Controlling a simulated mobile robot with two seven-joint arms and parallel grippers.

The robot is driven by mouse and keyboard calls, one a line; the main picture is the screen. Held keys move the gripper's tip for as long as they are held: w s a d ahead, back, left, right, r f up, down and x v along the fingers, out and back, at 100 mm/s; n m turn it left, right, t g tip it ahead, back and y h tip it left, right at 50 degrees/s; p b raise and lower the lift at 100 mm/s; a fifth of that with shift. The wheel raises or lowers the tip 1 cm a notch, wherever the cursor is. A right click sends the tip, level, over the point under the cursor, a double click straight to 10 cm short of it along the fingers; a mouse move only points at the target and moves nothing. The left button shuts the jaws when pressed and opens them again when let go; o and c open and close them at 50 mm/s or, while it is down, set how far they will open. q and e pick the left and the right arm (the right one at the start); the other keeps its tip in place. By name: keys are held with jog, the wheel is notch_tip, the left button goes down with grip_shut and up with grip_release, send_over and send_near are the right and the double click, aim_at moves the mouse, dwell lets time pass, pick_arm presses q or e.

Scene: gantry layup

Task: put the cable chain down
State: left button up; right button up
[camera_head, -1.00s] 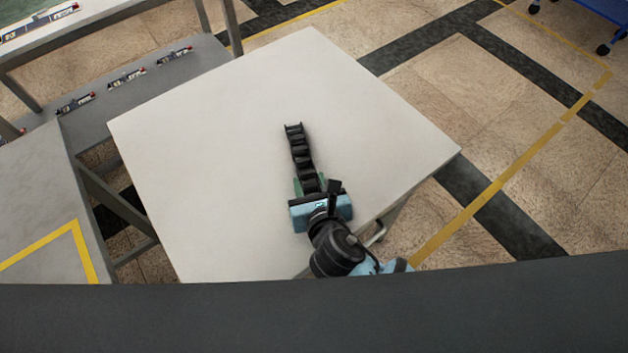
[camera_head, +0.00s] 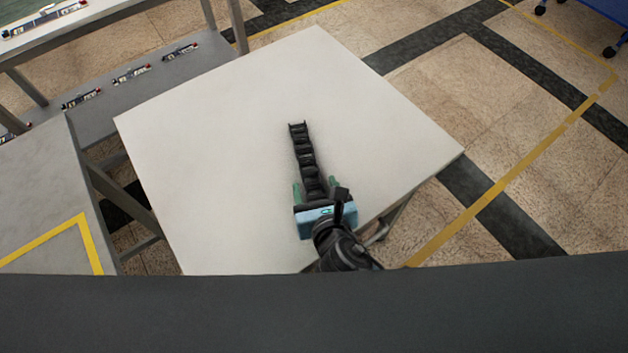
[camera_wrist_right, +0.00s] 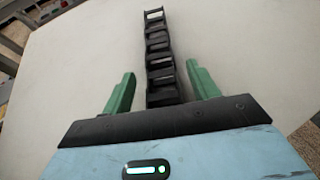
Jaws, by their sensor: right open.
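The black cable chain (camera_head: 304,155) lies stretched out on the white table (camera_head: 220,130), its far end toward the back of the tabletop. It also shows in the right wrist view (camera_wrist_right: 159,60). My right gripper (camera_head: 313,188) is at the chain's near end, with its green fingers spread on either side. In the right wrist view the fingers of the right gripper (camera_wrist_right: 162,85) stand apart from the chain, with a gap on both sides. The chain's nearest end is hidden behind the gripper body. My left gripper is not in view.
A grey surface with a yellow line (camera_head: 40,205) stands at the left. A grey shelf (camera_head: 150,85) with several small parts is at the upper left. The white tabletop around the chain is clear. A blue cart (camera_head: 600,8) is at the upper right.

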jog(key=p+v, duration=0.1)
jog(key=v, duration=0.8)
jog(key=shift+s+r, duration=0.1)
jog(key=shift+r, duration=0.1)
jog(key=shift+s+d, duration=0.1)
jog(key=shift+s, duration=0.05)
